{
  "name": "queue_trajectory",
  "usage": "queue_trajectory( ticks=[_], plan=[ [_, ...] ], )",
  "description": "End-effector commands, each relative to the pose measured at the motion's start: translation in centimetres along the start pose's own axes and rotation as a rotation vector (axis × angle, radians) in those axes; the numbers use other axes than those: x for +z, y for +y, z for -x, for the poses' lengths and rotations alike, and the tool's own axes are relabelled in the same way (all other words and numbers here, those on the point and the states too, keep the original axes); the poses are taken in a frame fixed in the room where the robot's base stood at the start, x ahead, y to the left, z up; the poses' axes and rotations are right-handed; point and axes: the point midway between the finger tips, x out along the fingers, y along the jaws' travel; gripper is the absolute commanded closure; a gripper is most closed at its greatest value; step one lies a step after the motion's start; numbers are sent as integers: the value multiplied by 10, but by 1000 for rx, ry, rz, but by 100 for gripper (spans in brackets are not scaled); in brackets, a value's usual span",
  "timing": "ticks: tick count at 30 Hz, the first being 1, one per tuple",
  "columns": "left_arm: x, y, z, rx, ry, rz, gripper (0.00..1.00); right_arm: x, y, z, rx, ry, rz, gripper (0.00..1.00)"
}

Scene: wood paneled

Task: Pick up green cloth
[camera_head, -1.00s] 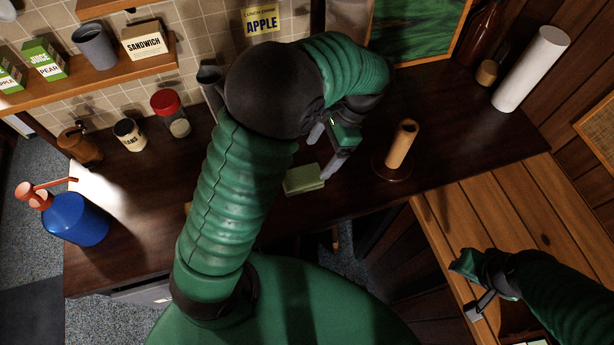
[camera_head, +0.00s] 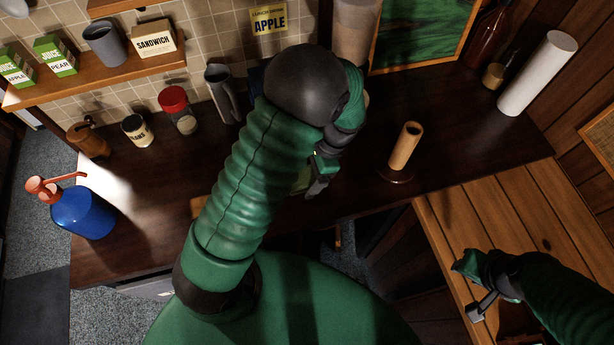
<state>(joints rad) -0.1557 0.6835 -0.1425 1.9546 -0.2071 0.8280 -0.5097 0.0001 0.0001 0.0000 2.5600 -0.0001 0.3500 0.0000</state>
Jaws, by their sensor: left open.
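The green cloth (camera_head: 301,182) is a small pale green folded piece on the dark wooden counter (camera_head: 350,205), mostly hidden behind my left arm and gripper. My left gripper (camera_head: 316,187) is open, pointing down right beside the cloth's right side. Whether a finger touches the cloth cannot be told. My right gripper (camera_head: 473,289) is over the lighter wooden surface at the lower right, away from the cloth; its jaws cannot be made out clearly.
A wooden roll holder (camera_head: 405,146) stands to the right of the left gripper. A blue pump bottle (camera_head: 84,213), a red-lidded jar (camera_head: 178,108) and a grey pitcher (camera_head: 222,92) stand to the left. A white roll (camera_head: 537,72) is at the back right.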

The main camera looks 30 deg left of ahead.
Motion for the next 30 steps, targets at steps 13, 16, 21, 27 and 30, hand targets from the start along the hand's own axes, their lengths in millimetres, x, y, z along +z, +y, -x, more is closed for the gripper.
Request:
queue_trajectory(
  ticks=[13,16,21,27,30],
  plan=[
    [-2,0,-4,0,0,0,16,0,0,2,0,0,0,64],
    [-2,0,-4,0,0,0,16,0,0,1,0,0,0,64],
    [-2,0,-4,0,0,0,33,0,0,1,0,0,0,64],
    [-2,0,-4,0,0,0,60,0,0,1,0,0,0,64],
    [-2,0,-4,0,0,0,73,0,0,1,0,0,0,64]
  ],
)
